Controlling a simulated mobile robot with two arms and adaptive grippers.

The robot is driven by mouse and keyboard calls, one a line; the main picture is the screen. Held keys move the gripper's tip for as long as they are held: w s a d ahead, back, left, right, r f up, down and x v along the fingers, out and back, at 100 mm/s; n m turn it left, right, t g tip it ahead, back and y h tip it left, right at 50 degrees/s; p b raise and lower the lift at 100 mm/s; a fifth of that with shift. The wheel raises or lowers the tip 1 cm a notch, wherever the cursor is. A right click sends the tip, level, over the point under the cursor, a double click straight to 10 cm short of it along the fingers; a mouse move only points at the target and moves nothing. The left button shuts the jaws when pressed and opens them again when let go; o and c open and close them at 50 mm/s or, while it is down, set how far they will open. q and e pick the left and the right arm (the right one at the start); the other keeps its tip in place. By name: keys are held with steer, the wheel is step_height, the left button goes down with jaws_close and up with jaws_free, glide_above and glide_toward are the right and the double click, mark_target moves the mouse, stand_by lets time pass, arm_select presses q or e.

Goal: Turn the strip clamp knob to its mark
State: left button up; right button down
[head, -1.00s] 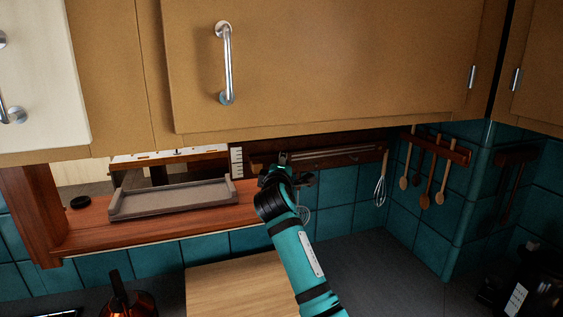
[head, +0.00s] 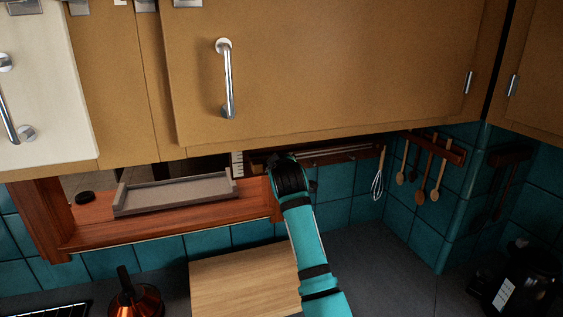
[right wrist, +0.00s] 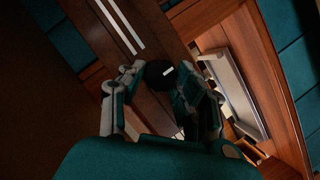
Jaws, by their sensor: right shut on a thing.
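A dark wooden strip with pale rails (head: 345,153) is on the tiled wall below the cabinet; its rails also show in the right wrist view (right wrist: 122,27). A dark round knob (right wrist: 157,70) with a short white line on its face sits on the strip. My right gripper (right wrist: 158,76) is shut on this knob, one finger on each side. In the head view my right wrist hides the knob and fingertips. I cannot make out the knob's target mark. My left gripper is not in view.
The cabinet (head: 330,80) hangs just above my right arm. A grey tray (head: 175,195) stands on the wooden sill to the left. A whisk (head: 377,184) and several wooden spoons (head: 420,190) hang to the right. A wooden board (head: 240,285) lies below.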

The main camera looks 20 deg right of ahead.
steer(key=shift+f, duration=0.2)
stand_by(0.3)
steer(key=c, duration=0.9)
jaws_free()
steer(key=shift+c, duration=0.2)
steer(key=v, duration=1.2)
